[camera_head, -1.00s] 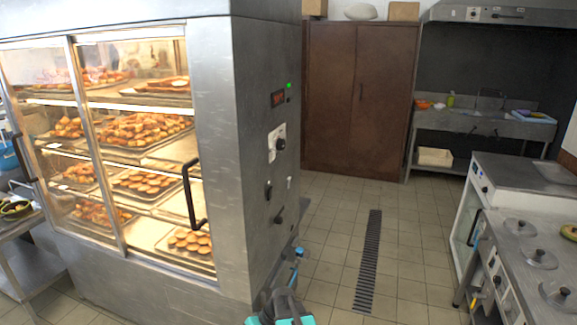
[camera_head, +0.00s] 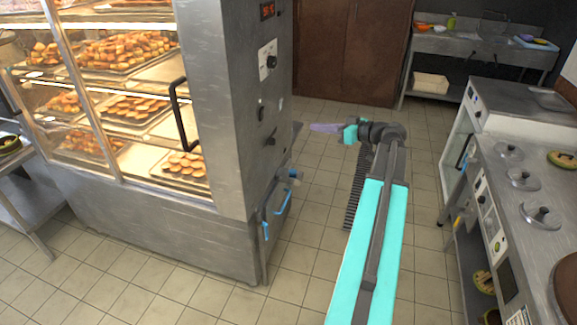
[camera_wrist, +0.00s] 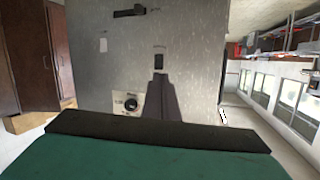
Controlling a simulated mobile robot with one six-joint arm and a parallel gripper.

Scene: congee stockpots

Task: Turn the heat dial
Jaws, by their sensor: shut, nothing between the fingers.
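The heat dial is a round black knob (camera_head: 271,61) on a white plate, on the grey metal side panel of the heated display cabinet. In the wrist view the dial (camera_wrist: 131,104) shows on its plate, just left of the fingers, and the picture looks upside down. My gripper (camera_head: 313,127) is to the right of the panel and lower in the picture than the dial, pointing left towards it. Its dark fingers (camera_wrist: 160,76) are shut together and empty. They appear apart from the dial. The gap to the panel is hard to judge.
The panel also carries a red display (camera_head: 267,10), a black switch (camera_head: 261,112) and a lower black knob (camera_head: 270,139). Blue handles (camera_head: 265,230) stick out low on the cabinet. A counter with lidded pots (camera_head: 523,179) stands at the right. Tiled floor lies open between.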

